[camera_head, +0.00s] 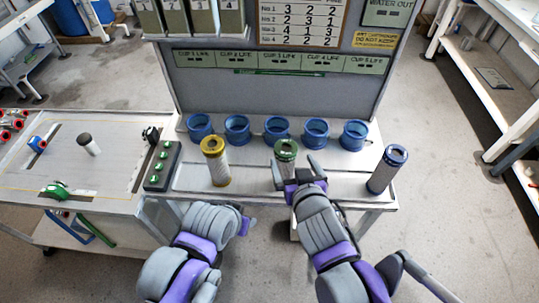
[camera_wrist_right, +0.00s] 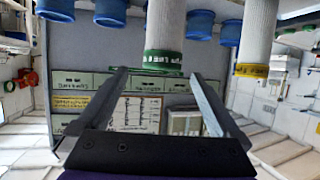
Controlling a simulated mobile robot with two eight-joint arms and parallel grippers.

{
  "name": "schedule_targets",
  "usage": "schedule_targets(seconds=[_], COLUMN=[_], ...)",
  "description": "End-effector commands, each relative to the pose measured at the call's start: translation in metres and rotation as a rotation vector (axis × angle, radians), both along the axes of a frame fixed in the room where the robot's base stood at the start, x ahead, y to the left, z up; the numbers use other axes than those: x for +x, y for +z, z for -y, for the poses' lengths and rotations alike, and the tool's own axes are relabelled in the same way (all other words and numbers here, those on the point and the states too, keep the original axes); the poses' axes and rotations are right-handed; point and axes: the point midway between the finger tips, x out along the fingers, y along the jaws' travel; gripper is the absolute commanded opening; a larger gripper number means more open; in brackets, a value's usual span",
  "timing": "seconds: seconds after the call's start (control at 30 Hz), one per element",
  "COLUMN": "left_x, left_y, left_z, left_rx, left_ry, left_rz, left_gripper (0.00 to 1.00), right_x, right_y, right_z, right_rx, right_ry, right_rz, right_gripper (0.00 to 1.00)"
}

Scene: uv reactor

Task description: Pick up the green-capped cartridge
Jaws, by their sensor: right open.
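The green-capped cartridge (camera_head: 286,148) stands upright on the front ledge of the bench, with a green ring cap on a pale body. My right gripper (camera_head: 295,162) is open in front of it and hides its lower part. In the right wrist view, which looks upside down, the cartridge's green cap (camera_wrist_right: 163,58) appears just beyond and between the spread fingertips (camera_wrist_right: 159,74). I cannot tell whether a finger touches it. My left arm's end (camera_head: 240,224) is low in front of the bench; its fingers cannot be made out.
A yellow-capped cartridge (camera_head: 214,160) stands to the left and a blue-capped one (camera_head: 387,168) to the right. Several blue rings (camera_head: 276,129) line the bench behind. A box with green buttons (camera_head: 162,166) and a side table (camera_head: 110,183) are at left.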

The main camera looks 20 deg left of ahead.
Motion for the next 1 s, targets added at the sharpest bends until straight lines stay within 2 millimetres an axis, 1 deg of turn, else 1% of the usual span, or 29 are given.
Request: schedule_targets(seconds=[0.07, 0.3, 0.4, 0.63, 0.8, 0.9, 1.0], left_x=[0.000, -0.004, -0.004, -0.004, -0.004, -0.004, -0.004], left_y=[0.000, -0.009, -0.010, -0.010, -0.011, -0.011, -0.011], left_z=[0.000, 0.000, 0.000, 0.000, 0.000, 0.000, 0.000], left_rx=[0.000, 0.000, 0.000, 0.000, 0.000, 0.000, 0.000], left_ry=[0.000, 0.000, 0.000, 0.000, 0.000, 0.000, 0.000], left_rz=[0.000, -0.006, -0.007, -0.007, -0.008, -0.008, -0.008], left_gripper=[0.50, 0.50, 0.50, 0.50, 0.50, 0.50, 0.50], right_x=[0.004, 0.030, 0.039, 0.050, 0.067, 0.077, 0.083], right_y=[0.001, -0.016, -0.020, -0.026, -0.039, -0.043, -0.046], right_z=[-0.007, -0.021, -0.025, -0.031, -0.039, -0.045, -0.048], right_rx=[0.006, 0.005, 0.005, 0.004, 0.004, 0.005, 0.004], right_ry=[0.009, 0.006, 0.006, 0.006, 0.006, 0.006, 0.006], right_rz=[0.007, 0.004, 0.004, 0.004, 0.003, 0.004, 0.005], right_gripper=[1.00, 1.00, 1.00, 1.00, 1.00, 1.00, 1.00])
